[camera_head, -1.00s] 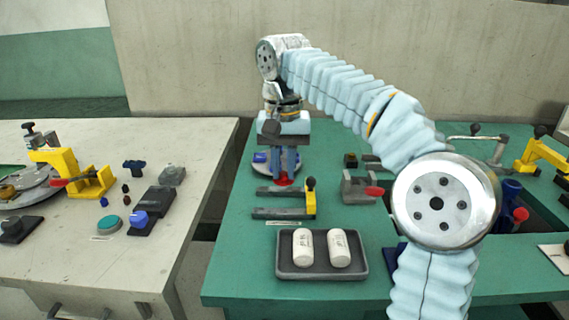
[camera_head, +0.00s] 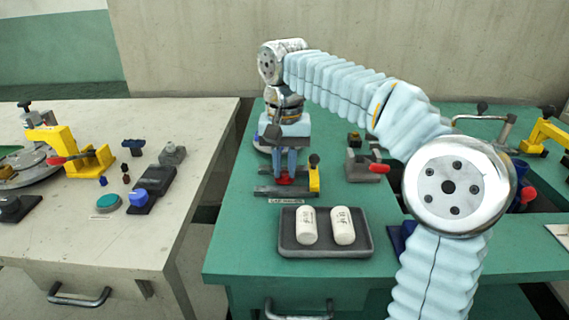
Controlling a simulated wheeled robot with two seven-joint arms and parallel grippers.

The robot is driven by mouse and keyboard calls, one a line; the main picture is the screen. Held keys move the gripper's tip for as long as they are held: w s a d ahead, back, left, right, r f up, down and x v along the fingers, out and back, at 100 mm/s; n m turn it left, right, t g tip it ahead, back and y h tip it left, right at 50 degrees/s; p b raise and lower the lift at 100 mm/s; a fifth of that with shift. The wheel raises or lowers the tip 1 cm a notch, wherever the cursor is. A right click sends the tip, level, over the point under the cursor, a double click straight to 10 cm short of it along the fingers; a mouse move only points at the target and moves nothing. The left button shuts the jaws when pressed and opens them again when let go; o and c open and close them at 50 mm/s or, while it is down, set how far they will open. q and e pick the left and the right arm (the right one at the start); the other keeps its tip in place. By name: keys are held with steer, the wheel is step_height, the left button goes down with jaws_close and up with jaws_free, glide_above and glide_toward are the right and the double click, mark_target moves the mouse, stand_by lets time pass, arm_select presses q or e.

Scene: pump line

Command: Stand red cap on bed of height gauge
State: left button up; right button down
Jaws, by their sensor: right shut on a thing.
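My right gripper (camera_head: 284,165) points down over the left part of the green table, its blue fingers shut on the red cap (camera_head: 284,180). The cap shows as a small red patch at the fingertips, low over the dark bed of the height gauge (camera_head: 270,192). I cannot tell whether the cap touches the bed. The gauge has a yellow post with a black knob (camera_head: 314,176) at its right end. The gripper hides part of the gauge behind it. My left gripper is not in view.
A dark tray (camera_head: 325,243) with two white cylinders lies just in front of the gauge. A grey fixture with a red-tipped handle (camera_head: 362,166) stands to its right. A pale table (camera_head: 150,240) stands at the left across a gap, bearing a yellow clamp (camera_head: 85,153).

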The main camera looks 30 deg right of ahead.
steer(key=shift+f, duration=0.15)
stand_by(0.7)
steer(key=c, duration=1)
jaws_free()
steer(key=shift+o, duration=0.5)
steer(key=o, duration=0.5)
step_height(320, 180, up, 2)
steer(key=shift+r+p, duration=0.25)
steer(key=shift+p, duration=0.75)
steer(key=shift+r, duration=2.25)
